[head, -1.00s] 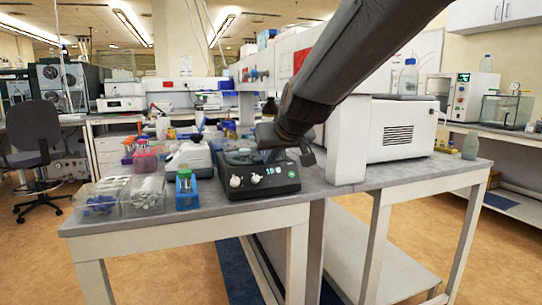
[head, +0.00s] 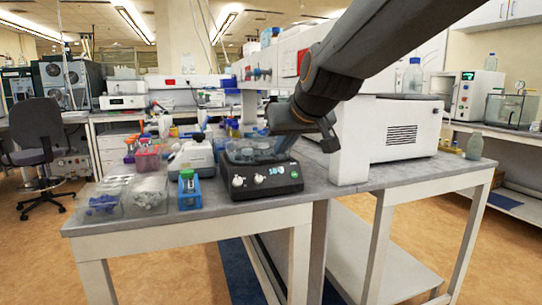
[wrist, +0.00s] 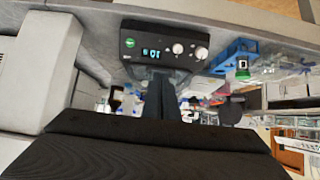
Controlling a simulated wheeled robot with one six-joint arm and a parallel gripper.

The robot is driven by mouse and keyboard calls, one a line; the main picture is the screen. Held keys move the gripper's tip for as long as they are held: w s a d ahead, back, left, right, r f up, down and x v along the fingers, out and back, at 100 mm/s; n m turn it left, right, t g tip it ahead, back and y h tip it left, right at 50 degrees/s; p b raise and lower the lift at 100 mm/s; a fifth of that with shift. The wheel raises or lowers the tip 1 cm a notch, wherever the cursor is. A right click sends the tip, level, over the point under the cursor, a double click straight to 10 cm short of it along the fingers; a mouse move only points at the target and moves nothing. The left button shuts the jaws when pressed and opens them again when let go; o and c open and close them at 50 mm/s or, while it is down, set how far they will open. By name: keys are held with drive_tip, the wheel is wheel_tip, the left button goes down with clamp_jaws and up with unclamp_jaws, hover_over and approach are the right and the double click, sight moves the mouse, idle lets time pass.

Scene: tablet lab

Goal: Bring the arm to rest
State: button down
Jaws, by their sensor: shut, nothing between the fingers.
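My dark arm comes down from the upper right in the head view. My gripper (head: 282,145) is at its end, in front of the dark device with knobs and a lit display (head: 262,178) on the bench. In the wrist view my gripper's dark fingers (wrist: 160,85) are together with nothing held. They point toward the device (wrist: 165,48). In the head view the gripper overlaps the device's upper right part, and I cannot tell the exact gap between them.
A blue rack with a green-capped tube (head: 188,188) and clear bins (head: 147,196) stand left of the device on the grey bench (head: 350,187). A large white instrument (head: 400,130) stands to the right. A chair (head: 38,135) is far left.

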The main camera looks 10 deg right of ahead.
sight(273, 162)
idle(0.4)
drive_tip(key=x, duration=0.6)
drive_tip(key=f+x, duration=0.1)
drive_tip(key=x, duration=0.2)
drive_tip(key=shift+s+b, duration=0.3)
drive_tip(key=shift+b, duration=0.1)
drive_tip(key=shift+r, duration=0.25)
drive_tip(key=shift+s, duration=0.15)
